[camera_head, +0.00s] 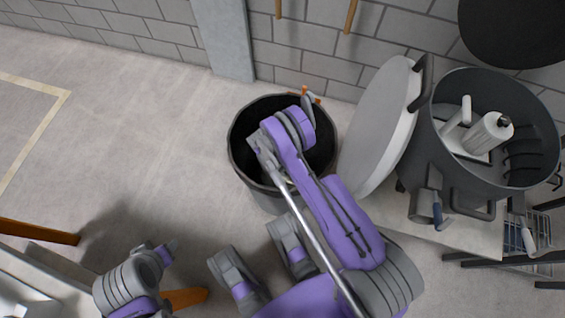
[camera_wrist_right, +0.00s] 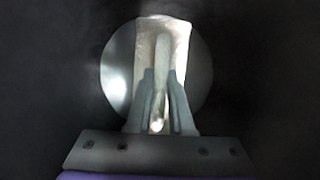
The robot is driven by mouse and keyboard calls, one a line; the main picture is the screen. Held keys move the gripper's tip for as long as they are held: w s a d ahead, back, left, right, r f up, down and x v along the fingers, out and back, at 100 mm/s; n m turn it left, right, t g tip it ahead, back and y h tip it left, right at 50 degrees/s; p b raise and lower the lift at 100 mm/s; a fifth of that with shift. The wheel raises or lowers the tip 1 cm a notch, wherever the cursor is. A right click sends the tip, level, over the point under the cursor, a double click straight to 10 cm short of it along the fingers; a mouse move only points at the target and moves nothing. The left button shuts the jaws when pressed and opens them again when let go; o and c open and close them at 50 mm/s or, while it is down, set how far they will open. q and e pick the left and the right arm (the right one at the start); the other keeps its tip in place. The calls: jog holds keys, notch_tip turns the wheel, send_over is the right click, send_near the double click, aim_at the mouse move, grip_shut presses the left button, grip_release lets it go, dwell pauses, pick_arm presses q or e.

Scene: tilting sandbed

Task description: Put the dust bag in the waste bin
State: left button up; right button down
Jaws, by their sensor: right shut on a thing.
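The dark, round, open waste bin (camera_head: 243,171) stands on the floor near the wall in the head view. My right arm reaches over it, its wrist over the opening. In the right wrist view my right gripper (camera_wrist_right: 162,80) is shut on the pale beige dust bag (camera_wrist_right: 176,42), gripping a narrow light part of it. Dark walls surround the bag, and a round grey surface (camera_wrist_right: 117,80) shows behind it. The wrist hides the bag and the right fingertips in the head view. My left gripper (camera_head: 163,250) is low at the left, well away from the bin; its opening is unclear.
A big grey drum (camera_head: 450,110) with a round pale lid (camera_head: 380,125) leaning beside it stands close to the bin's right. A bench or stand (camera_head: 470,232) is under the drum. A block wall (camera_head: 300,65) is behind. Floor left of the bin is clear.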

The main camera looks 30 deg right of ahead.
jog(key=shift+f, duration=1.25)
jog(key=c, duration=0.8)
grip_release()
jog(key=shift+f, duration=0.1)
